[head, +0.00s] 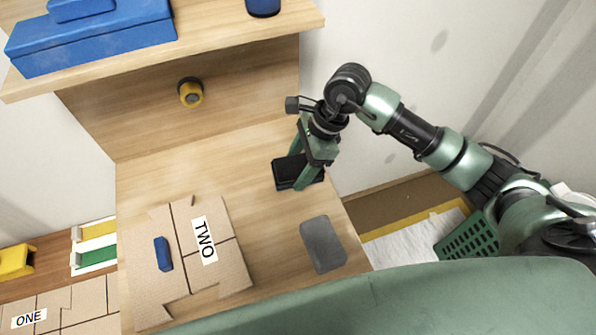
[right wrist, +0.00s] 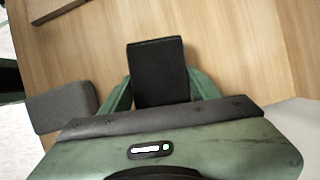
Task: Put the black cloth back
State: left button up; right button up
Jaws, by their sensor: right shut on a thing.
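The black cloth (head: 288,171) is a dark, block-like piece at the right part of the wooden table, near its back right edge. My right gripper (head: 308,180) is over it, pointing down, with its green fingers on either side. In the right wrist view the black cloth (right wrist: 158,66) sits between the two fingers (right wrist: 160,90), and the gripper is shut on it. I cannot tell whether the cloth touches the table. My left gripper does not show.
A grey block (head: 323,244) lies near the table's right edge. Cardboard pieces marked TWO (head: 186,262) with a small blue object (head: 163,254) lie at left. A shelf (head: 230,35) with a blue box (head: 92,45) overhangs the back. A green basket (head: 467,240) stands right of the table.

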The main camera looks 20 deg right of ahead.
aim_at(298, 176)
notch_tip(298, 176, down, 3)
jog(key=shift+f+b, duration=0.45)
jog(key=shift+b, duration=0.1)
jog(key=o, duration=1.4)
jog(key=shift+r, duration=0.1)
